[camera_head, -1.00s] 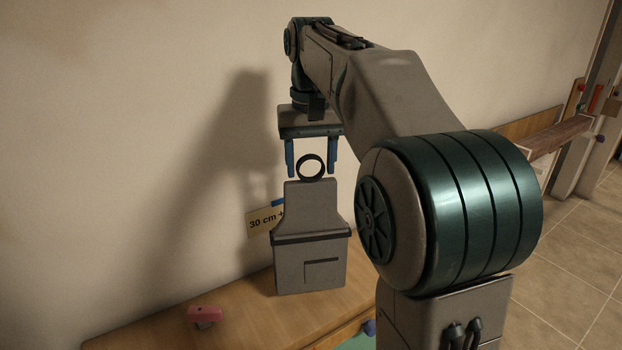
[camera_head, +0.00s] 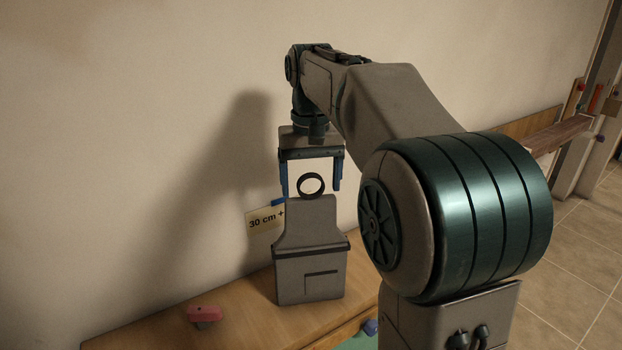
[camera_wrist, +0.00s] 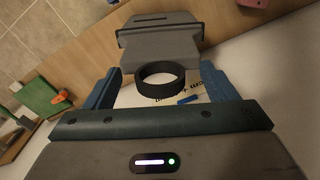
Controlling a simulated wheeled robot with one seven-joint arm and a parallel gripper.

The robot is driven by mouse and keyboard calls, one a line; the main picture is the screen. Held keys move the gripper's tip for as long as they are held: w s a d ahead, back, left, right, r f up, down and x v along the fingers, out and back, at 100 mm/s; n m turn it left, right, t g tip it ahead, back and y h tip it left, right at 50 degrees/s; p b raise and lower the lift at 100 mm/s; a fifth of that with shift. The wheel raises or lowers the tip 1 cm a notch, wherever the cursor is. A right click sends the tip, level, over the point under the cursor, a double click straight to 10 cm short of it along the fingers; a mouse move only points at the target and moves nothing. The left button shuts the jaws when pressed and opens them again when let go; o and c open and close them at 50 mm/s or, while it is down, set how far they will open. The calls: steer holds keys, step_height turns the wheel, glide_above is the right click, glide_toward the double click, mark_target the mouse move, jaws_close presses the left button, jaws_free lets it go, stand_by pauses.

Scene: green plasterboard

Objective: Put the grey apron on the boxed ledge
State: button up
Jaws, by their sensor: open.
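The grey apron (camera_head: 310,272) is upright and stiff-looking, with a dark band across it, a pocket outline and a dark ring (camera_head: 311,175) at its top. Its lower edge appears against the wooden top of the ledge (camera_head: 240,316), near the wall; I cannot be sure how firmly it rests. My gripper (camera_head: 311,192) is above it, pointing down and open, with a blue finger on each side of the ring. In the wrist view, the ring (camera_wrist: 160,90) lies between the fingers with gaps on both sides, and the apron body (camera_wrist: 160,40) extends beyond it.
A "30 cm +" card (camera_head: 262,220) is on the wall behind the apron. A blue knob (camera_head: 370,327) is at the front edge. Wood between the block and apron is clear.

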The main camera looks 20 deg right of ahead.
step_height(320, 180, up, 12)
steer(key=p, duration=0.1)
steer(key=shift+p, duration=0.3)
steer(key=shift+s+r, duration=0.1)
steer(key=s+f+t, duration=0.1)
steer(key=s+f, duration=0.9)
steer(key=f, duration=0.2)
steer(key=s+f+t, duration=0.2)
steer(key=s+f, duration=0.8)
steer(key=f, duration=0.3)
steer(key=shift+s+f+n, duration=0.2)
steer(key=shift+s+n, duration=0.1)
steer(key=shift+n, duration=0.1)
